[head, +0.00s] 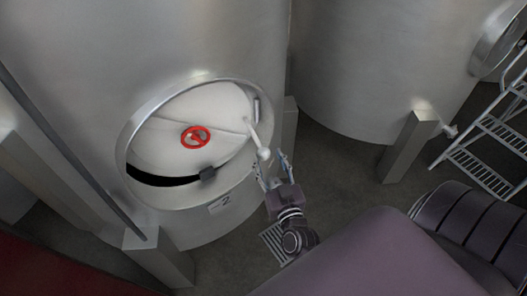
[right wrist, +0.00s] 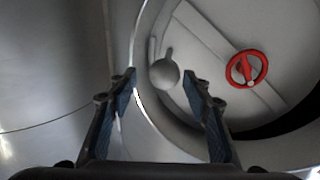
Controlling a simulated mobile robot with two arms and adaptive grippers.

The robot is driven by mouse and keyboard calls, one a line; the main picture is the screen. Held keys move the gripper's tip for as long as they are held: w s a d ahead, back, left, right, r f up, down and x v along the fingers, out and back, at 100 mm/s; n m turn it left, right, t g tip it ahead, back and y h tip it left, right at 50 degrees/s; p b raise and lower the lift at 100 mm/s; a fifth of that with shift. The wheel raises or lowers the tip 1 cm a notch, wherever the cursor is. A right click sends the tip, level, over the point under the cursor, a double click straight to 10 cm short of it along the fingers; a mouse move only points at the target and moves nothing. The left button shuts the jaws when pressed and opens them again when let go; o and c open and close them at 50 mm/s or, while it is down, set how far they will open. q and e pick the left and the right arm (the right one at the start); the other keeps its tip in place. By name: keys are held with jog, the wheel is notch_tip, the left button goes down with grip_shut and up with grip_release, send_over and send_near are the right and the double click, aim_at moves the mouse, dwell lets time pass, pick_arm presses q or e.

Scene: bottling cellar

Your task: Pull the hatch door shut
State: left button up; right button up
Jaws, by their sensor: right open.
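The hatch door (head: 220,105) is a pale round plate with a red handwheel (head: 195,137), set in the oval hatch rim of the left tank. A dark gap (head: 160,180) shows along its lower left edge, so it stands ajar. A lever with a ball knob (head: 264,154) sticks out at its right. My right gripper (head: 272,168) is open just beside the knob. In the right wrist view the knob (right wrist: 165,73) appears between and just beyond the open fingertips (right wrist: 160,82); I cannot tell whether they touch it. My left gripper is not in view.
The steel tank (head: 80,40) fills the left side, with a leg (head: 160,260) below. A second tank (head: 380,70) and its leg (head: 408,145) stand to the right. Metal steps (head: 490,140) are at the far right. A floor grate (head: 275,243) lies near my right arm.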

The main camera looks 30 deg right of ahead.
jog(key=w, duration=0.2)
jog(key=shift+w+r, duration=0.15)
jog(key=shift+w, duration=0.2)
jog(key=shift+w+d, duration=0.1)
jog(key=shift+d, duration=0.1)
jog(key=shift+c, duration=0.5)
grip_shut()
